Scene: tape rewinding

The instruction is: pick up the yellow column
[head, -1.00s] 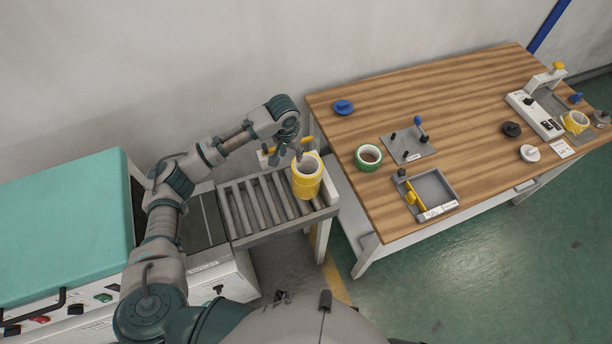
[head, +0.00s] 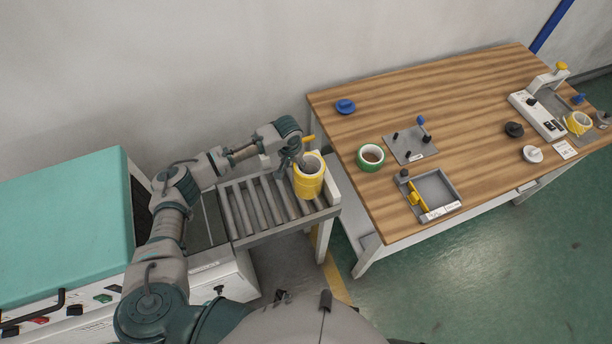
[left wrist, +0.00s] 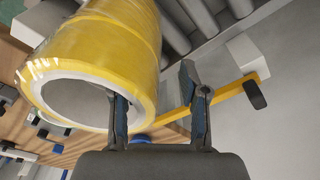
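The yellow column (head: 310,183) looks like stacked rolls of yellow tape with a pale hollow core. It stands upright at the right end of the roller conveyor in the head view. In the left wrist view the column (left wrist: 120,38) fills the upper left, its open end facing the camera. My left gripper (left wrist: 156,92) is open at the column's rim. One finger overlaps the core opening and the other is outside the wall; contact cannot be told. In the head view my left gripper (head: 293,160) is at the column's upper left, partly hidden. My right gripper is not in view.
The roller conveyor (head: 240,211) has a raised white end and a yellow bar (left wrist: 232,91) beside the column. A wooden table (head: 460,110) to the right holds a green tape roll (head: 370,158), a grey tray (head: 436,186) and fixtures. A teal-topped machine (head: 65,225) is at left.

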